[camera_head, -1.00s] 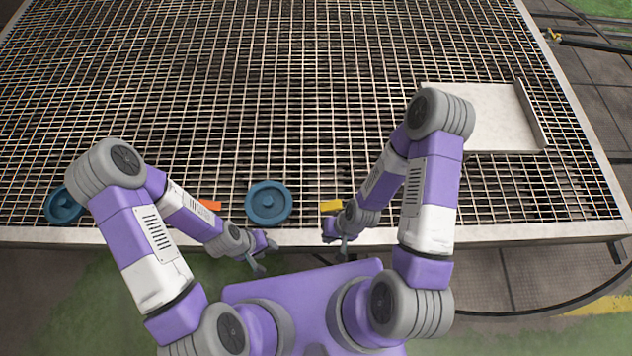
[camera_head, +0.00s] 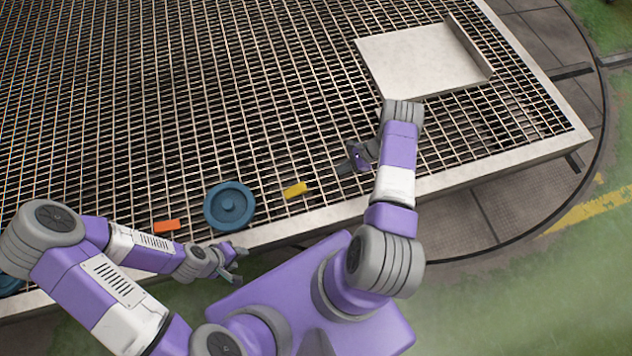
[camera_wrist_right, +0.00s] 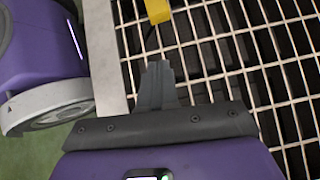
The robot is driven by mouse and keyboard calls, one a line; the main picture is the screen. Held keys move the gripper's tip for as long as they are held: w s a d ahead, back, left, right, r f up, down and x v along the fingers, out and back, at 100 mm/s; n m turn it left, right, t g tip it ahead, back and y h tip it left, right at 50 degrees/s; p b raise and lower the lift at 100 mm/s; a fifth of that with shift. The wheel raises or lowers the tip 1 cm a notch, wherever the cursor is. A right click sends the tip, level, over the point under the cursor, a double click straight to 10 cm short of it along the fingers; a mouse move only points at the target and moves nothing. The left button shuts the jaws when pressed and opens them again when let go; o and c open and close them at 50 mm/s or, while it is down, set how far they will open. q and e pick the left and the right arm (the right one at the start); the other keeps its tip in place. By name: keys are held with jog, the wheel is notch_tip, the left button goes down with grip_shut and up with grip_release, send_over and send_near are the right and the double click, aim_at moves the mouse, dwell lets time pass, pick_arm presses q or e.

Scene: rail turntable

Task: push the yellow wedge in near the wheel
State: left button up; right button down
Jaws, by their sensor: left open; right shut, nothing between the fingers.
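The yellow wedge (camera_head: 295,190) lies on the grating to the right of the blue wheel (camera_head: 229,206), with a gap between them. The wedge also shows at the top of the right wrist view (camera_wrist_right: 158,10). My right gripper (camera_head: 346,167) is shut and empty, low over the grating to the right of the wedge and apart from it. In the right wrist view its closed fingers (camera_wrist_right: 157,82) point toward the wedge. My left gripper (camera_head: 238,254) is open and empty at the front edge of the platform, below the wheel.
An orange wedge (camera_head: 167,226) lies left of the wheel. A second blue wheel (camera_head: 8,285) is partly hidden at the far left. A white plate with a raised edge (camera_head: 420,60) lies at the back right.

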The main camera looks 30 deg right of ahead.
aim_at(300, 188)
jog(key=b+x, duration=0.2)
jog(key=x, duration=0.8)
jog(key=shift+w+f+b, duration=0.1)
jog(key=shift+f+b, duration=0.1)
jog(key=shift+b, duration=0.1)
jog(key=shift+w+a+r, duration=0.1)
jog(key=shift+w+a, duration=0.15)
jog(key=shift+a, duration=0.3)
jog(key=shift+w+a+r, duration=0.1)
jog(key=shift+w+a, duration=0.1)
jog(key=shift+a, duration=0.4)
jog(key=shift+w+a, duration=0.2)
jog(key=shift+a, duration=0.4)
